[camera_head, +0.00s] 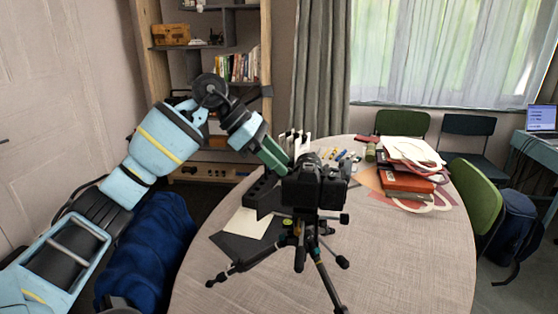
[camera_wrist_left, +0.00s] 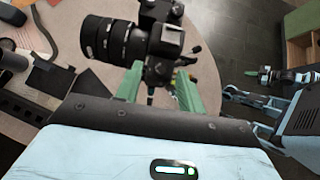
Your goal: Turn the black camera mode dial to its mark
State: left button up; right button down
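A black camera (camera_head: 318,186) with a long lens stands on a black tripod (camera_head: 300,246) on the round table. In the head view its back faces me. The left wrist view shows the camera (camera_wrist_left: 166,40) with its ribbed lens (camera_wrist_left: 108,39) pointing left. I cannot clearly make out the mode dial or its mark in either view. My left gripper (camera_head: 284,163) is at the camera's upper left side in the head view. Its two green fingers are apart in the left wrist view (camera_wrist_left: 158,80), with the camera just beyond them. I cannot tell whether they touch it.
The tripod legs spread over the table (camera_head: 410,250). A dark folder with paper (camera_head: 250,224) lies left of the tripod. Books and papers (camera_head: 408,182) are stacked at the right, and small items (camera_head: 340,155) lie behind the camera. The table's front right is clear.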

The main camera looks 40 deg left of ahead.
pick_arm(q)
jog(key=shift+w+d+f, duration=0.15)
jog(key=shift+d+f, duration=0.05)
jog(key=shift+f, duration=0.05)
pick_arm(e)
jog(key=shift+w, duration=0.2)
jog(key=shift+w, duration=0.1)
pick_arm(q)
grip_shut()
